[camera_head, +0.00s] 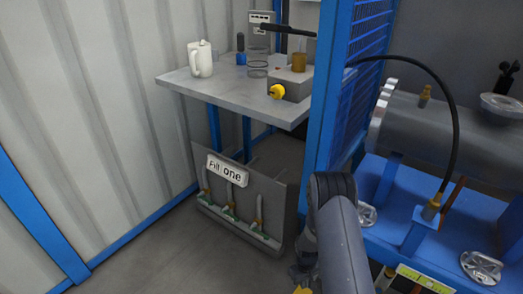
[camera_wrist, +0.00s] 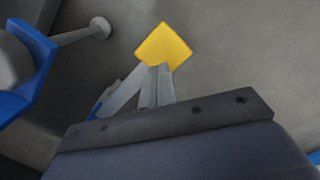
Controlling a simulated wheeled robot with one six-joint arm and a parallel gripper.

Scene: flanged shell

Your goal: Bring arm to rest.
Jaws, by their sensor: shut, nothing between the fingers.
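My gripper (camera_head: 303,290) points down, with only a bit of yellow showing at the bottom edge. In the wrist view my gripper (camera_wrist: 162,50) shows grey fingers close together at a yellow tip. It is shut and empty, over grey floor, and appears to touch nothing. The rest of the gripper is hidden by the dark bar in front.
A blue stand (camera_head: 395,205) with a grey flanged shell (camera_head: 435,130) is close at the right of my arm. A grey bin (camera_head: 240,215) with a sign stands left of it, under a shelf (camera_head: 215,88) bearing a white jug (camera_head: 201,62). Floor (camera_head: 165,265) at lower left is clear.

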